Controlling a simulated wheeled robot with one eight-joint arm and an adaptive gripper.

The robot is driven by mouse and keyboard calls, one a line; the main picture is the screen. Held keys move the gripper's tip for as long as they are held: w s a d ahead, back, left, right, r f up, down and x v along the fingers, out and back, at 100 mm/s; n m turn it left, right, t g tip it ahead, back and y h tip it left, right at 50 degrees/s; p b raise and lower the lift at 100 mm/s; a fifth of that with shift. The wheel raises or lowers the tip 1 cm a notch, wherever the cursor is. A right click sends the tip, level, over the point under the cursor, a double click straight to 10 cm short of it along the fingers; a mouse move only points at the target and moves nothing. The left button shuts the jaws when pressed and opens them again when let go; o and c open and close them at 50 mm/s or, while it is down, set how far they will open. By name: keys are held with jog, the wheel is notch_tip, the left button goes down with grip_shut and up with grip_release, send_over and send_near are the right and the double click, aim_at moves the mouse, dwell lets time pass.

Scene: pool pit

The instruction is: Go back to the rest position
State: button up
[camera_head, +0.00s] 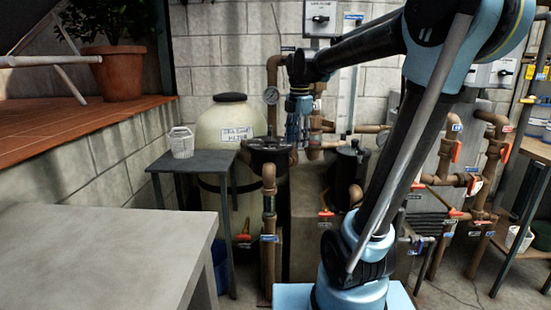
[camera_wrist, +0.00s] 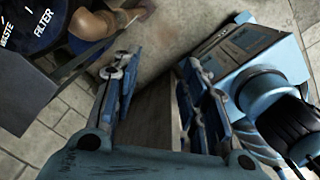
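My gripper (camera_head: 298,132) hangs from my raised, bent arm, fingers pointing down, in front of the brown pipes and just right of the sand filter tank (camera_head: 228,120). In the wrist view my gripper (camera_wrist: 157,62) has its two blue fingers spread apart. Nothing is held between them; the gap shows floor and the side of a box-like block (camera_wrist: 155,115) below. Part of my own blue base shows at the right of the wrist view.
A dark round valve top (camera_head: 268,144) on a brown pipe lies close below-left of my gripper. A grey worktop (camera_head: 100,250) fills the lower left. Pipes with red-handled valves (camera_head: 455,153) stand at right.

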jog(key=s+d+f+m, duration=0.5)
jog(key=s+f+m, duration=0.5)
jog(key=s+m, duration=0.1)
jog(key=s+d+f+m+t, duration=0.1)
jog(key=s+d+f+m, duration=0.5)
jog(key=s+f+m, duration=0.5)
jog(key=shift+d+f+m+t, duration=0.25)
jog(key=shift+m+t, duration=0.05)
jog(key=shift+m, duration=0.9)
jog(key=shift+w+f, duration=0.2)
jog(key=shift+w, duration=0.25)
